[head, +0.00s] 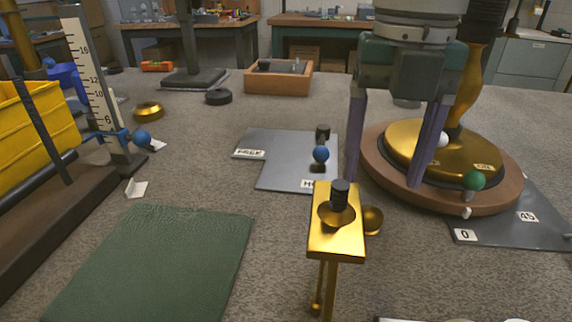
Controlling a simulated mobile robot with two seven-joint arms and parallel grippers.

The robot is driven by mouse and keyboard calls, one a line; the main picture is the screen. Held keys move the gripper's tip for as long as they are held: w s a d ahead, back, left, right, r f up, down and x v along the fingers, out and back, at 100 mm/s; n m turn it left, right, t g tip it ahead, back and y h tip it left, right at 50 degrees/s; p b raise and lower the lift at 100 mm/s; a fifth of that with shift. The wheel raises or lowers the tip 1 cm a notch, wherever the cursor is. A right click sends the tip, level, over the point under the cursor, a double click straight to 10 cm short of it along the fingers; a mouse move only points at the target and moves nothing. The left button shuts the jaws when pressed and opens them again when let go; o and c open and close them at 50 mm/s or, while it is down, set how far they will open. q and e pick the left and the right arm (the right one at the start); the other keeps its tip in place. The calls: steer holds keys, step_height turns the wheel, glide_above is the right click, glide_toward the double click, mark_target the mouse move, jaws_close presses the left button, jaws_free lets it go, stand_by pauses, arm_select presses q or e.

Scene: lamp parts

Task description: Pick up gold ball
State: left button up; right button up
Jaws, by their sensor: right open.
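A round gold ball (372,220) shows at the right edge of a gold stand (350,248), near the picture's middle. I cannot tell whether it touches the stand or is fixed to it. The stand's flat top has a round gold hollow with a black ribbed piece (340,193) in it. My right gripper (383,184) comes down from the top with its two purple fingers wide apart. My left gripper is not in view.
A gold lamp base on a round wooden plinth (375,185) stands close at the right. A grey plate (285,175) with a blue ball (321,154) lies behind the stand. A green mat (150,265) and a yellow bin (35,130) are at left.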

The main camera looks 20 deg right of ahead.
mark_target(372, 209)
step_height(372, 209, down, 6)
steer(key=shift+a+b, duration=0.1)
steer(key=shift+b, duration=0.2)
jaws_close()
stand_by(0.5)
